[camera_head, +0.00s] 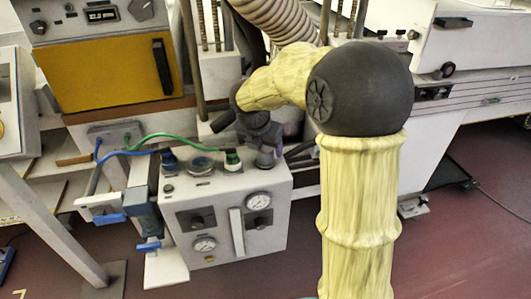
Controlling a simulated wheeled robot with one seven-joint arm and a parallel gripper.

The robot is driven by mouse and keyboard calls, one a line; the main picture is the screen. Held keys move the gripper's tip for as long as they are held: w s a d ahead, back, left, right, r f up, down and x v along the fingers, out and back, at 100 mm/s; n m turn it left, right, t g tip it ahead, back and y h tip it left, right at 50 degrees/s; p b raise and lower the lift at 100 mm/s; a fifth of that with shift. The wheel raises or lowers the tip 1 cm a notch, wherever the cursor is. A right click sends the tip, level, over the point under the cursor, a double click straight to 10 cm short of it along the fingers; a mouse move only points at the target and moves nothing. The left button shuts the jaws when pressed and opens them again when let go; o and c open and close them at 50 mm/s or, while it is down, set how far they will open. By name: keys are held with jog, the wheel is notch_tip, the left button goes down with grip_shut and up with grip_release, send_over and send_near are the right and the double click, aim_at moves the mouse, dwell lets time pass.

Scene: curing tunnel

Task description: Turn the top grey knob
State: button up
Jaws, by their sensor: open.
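A light grey control box (225,202) stands left of centre. A dark grey cylindrical part (266,157) shows at the right end of its top; I cannot tell whether it is a grey knob or part of my gripper. Dark knobs sit on the front panel, one at the left (197,222) on a dark square plate. My gripper (262,140) hangs over the right rear of the box top. It is open; its fingers are small and partly hidden, and I cannot tell whether they touch anything.
A yellow-fronted machine (105,70) stands behind left, a white machine (470,50) at right. A ribbed duct (285,18) hangs behind my arm.

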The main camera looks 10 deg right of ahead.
jog(key=shift+x, duration=0.8)
jog(key=c, duration=1)
jog(key=shift+o, duration=0.2)
